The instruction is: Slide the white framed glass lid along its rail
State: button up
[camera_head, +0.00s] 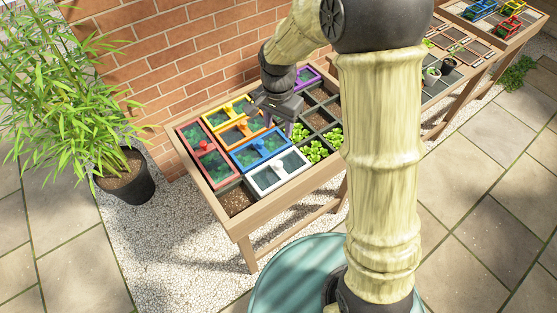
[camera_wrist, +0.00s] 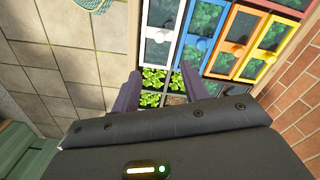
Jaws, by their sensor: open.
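The white framed glass lid (camera_head: 279,168) lies at the front of the planter table in the head view, with a white knob on its middle bar. In the wrist view the white lid (camera_wrist: 160,36) is at top centre, left of the blue lid (camera_wrist: 195,48). My gripper (camera_head: 277,118) hangs above the table, behind the white lid in the head view and apart from it. In the wrist view my gripper (camera_wrist: 160,90) has its two dark fingers spread, with nothing between them but leafy plants below.
Red (camera_head: 205,148), yellow (camera_head: 226,110) and orange (camera_head: 240,131) lids lie beside the blue one. A purple lid (camera_head: 307,77) is further back. Open cells hold green plants (camera_head: 315,151); a soil cell (camera_head: 237,200) is at the front corner. A brick wall (camera_head: 150,60) stands behind.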

aim_at(279, 163)
notch_tip(279, 163, down, 17)
jog(key=shift+f+p, duration=0.1)
jog(key=shift+p, duration=0.6)
jog(key=shift+c, duration=0.5)
grip_shut()
